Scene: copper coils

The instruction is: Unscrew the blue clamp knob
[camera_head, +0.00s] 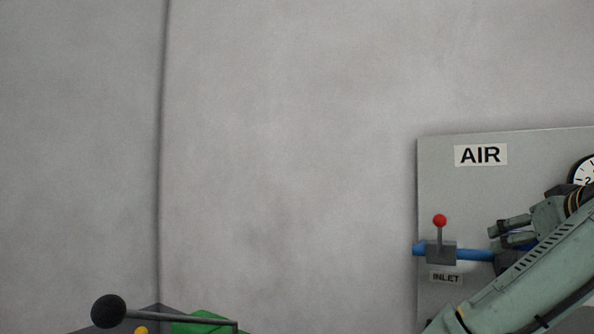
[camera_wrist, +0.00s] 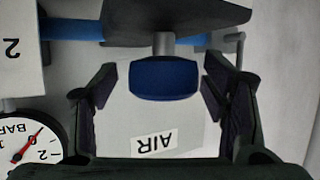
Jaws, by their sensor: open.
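The blue knob (camera_wrist: 164,78) shows near the middle of the wrist view, on a short grey stem below a dark block (camera_wrist: 180,18). The wrist view shows the panel upside down. My gripper (camera_head: 509,232) is open, with one finger on each side of the knob in the wrist view and a visible gap on both sides. Neither finger appears to touch it. In the head view the gripper is at the right, in front of the panel, and largely hides the knob; only a little blue shows between the fingers.
The grey AIR panel (camera_head: 450,200) carries a blue pipe (camera_head: 475,254), a red-tipped inlet valve lever (camera_head: 440,222) and a pressure gauge (camera_wrist: 36,138). A black ball-ended lever (camera_head: 109,311) and a green part (camera_head: 203,322) are at lower left. The wall between is bare.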

